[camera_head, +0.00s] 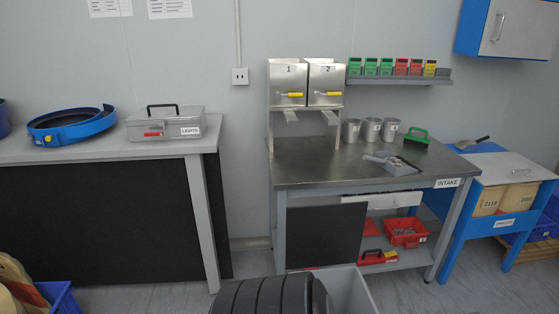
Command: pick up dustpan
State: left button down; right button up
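No thing here is clearly a dustpan. A grey tool with a handle (395,165) lies on the metal top of the INTAKE table (310,172). A green-handled item (417,136) stands behind it, towards the back right of the table. A dark scoop with a handle (472,142) lies on the blue bench to the right. A red and black item (378,257) lies on the table's lower shelf. I cannot tell which of these, if any, is the dustpan. Neither of my grippers is in view.
Three metal cups (372,130) stand beside the two-bin dispenser (306,84). A red bin (405,232) sits on the lower shelf. A grey bin (350,291) stands on the floor in front. A toolbox (166,125) rests on the left bench.

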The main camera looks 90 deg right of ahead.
aim_at(397, 166)
jog(key=i+l+z, duration=0.2)
jog(key=z, duration=0.2)
jog(key=i+z, duration=0.85)
jog(key=i+j+z, duration=0.1)
jog(key=z, duration=0.35)
jog(key=i+j+z, duration=0.25)
jog(key=i+z, duration=0.15)
